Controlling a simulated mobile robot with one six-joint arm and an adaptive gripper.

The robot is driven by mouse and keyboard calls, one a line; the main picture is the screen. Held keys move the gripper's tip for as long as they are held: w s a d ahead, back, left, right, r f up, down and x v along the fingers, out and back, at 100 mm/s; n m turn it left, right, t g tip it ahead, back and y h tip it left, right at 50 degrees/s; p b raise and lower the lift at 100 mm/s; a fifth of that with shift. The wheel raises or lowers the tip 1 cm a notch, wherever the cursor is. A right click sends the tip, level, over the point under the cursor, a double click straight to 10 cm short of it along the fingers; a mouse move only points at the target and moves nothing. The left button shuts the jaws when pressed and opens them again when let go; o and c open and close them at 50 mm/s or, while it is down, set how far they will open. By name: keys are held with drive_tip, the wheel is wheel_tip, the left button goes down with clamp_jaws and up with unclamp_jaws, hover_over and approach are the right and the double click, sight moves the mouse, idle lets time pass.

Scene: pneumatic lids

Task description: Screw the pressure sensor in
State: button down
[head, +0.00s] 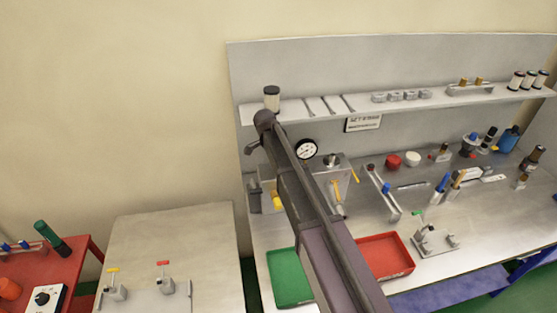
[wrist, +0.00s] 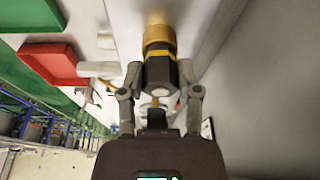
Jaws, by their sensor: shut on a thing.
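My gripper (wrist: 160,76) is shut on a short cylinder, apparently the pressure sensor (wrist: 159,52), in the wrist view. It has a black body with a brass-yellow band, and one finger lies on each side of it. Its far end points to the top of the picture, where a blurred brass-coloured shape (wrist: 157,18) shows; I cannot tell whether they touch. In the head view my arm covers the gripper and the held part. A grey block (head: 331,173) with a round pressure gauge (head: 307,149) stands right beside my arm on the bench.
A green tray (head: 286,276) and a red tray (head: 385,256) lie at the bench front. A narrow shelf (head: 420,100) with small parts runs along the back panel. A clamp fixture (head: 436,241) and several tools occupy the right side. A separate table (head: 185,245) stands left.

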drive_tip(key=m, duration=0.3)
drive_tip(key=shift+g, duration=0.3)
drive_tip(key=shift+c, duration=1.1)
unclamp_jaws()
drive_tip(key=shift+a+m, duration=0.1)
drive_tip(key=shift+m, duration=0.2)
drive_tip(key=p+v, duration=0.6)
drive_tip(key=v, duration=0.1)
drive_tip(key=shift+p, duration=0.4)
drive_tip(key=s+d+f+n+y+b, duration=0.1)
drive_tip(key=s+d+f+n+b, duration=0.7)
drive_tip(key=s+d, duration=0.4)
drive_tip(key=s+d+f+n+y+b, duration=0.1)
drive_tip(key=s+d+f+n+b, duration=0.8)
drive_tip(key=s+d+f+b, duration=0.1)
drive_tip(key=s+d+f, duration=0.1)
drive_tip(key=s+d, duration=0.1)
drive_tip(key=s, duration=0.1)
drive_tip(key=shift+s+d+y, duration=0.3)
drive_tip(key=shift+s, duration=0.1)
